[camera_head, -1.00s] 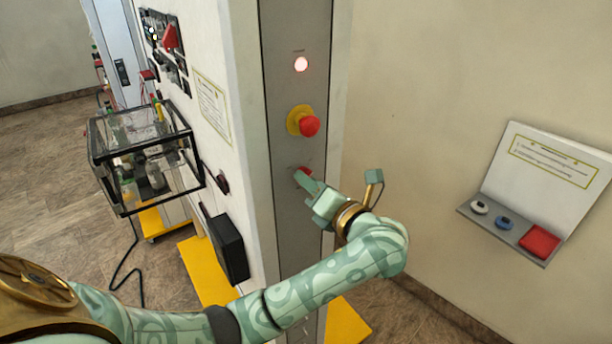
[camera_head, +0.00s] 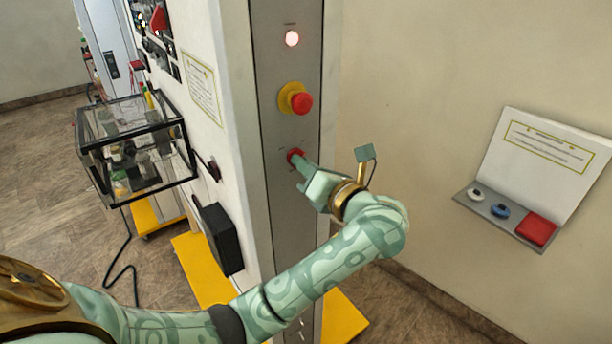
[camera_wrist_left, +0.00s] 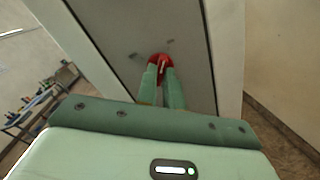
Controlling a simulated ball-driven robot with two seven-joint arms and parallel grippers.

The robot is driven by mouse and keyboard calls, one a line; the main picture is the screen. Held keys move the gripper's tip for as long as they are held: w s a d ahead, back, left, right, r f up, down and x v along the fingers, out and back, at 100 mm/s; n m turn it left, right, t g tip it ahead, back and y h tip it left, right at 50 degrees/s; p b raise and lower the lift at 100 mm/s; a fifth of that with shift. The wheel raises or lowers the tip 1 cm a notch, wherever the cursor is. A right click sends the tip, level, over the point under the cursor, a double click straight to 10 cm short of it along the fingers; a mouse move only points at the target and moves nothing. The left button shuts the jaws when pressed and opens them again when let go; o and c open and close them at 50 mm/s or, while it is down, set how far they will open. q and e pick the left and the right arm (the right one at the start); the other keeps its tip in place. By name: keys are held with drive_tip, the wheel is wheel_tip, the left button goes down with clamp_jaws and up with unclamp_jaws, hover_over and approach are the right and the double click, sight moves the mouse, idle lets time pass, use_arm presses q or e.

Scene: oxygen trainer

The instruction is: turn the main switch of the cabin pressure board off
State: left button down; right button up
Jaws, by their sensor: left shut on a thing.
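The main switch, a red rotary knob (camera_head: 294,156), sits on the grey front panel (camera_head: 290,220) of the tall white cabinet, below a red mushroom button. My left gripper (camera_head: 303,164) is at the knob with its fingers shut on it and partly covers it in the head view. In the left wrist view the red knob (camera_wrist_left: 160,61) shows between and above the two green fingertips (camera_wrist_left: 161,72). A pale pointer mark shows on the knob. The lamp (camera_head: 292,38) at the top of the panel is lit. My right gripper is not in view.
A red mushroom button on a yellow collar (camera_head: 297,99) sticks out above the knob. A small wall shelf (camera_head: 505,218) with knobs and a red block is at the right. A clear box (camera_head: 135,150) and a black box (camera_head: 222,240) stand out from the cabinet's left side.

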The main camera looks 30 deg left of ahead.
use_arm(q)
drive_tip(key=shift+w+n+b, duration=0.1)
drive_tip(key=shift+n+b, duration=7.9)
drive_tip(key=shift+b, duration=3.15)
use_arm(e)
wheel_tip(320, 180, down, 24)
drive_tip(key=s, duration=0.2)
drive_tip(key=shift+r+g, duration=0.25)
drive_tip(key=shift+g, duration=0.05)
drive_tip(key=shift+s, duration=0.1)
use_arm(q)
drive_tip(key=c, duration=1.5)
unclamp_jaws()
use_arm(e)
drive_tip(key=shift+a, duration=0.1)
use_arm(q)
drive_tip(key=shift+d, duration=0.1)
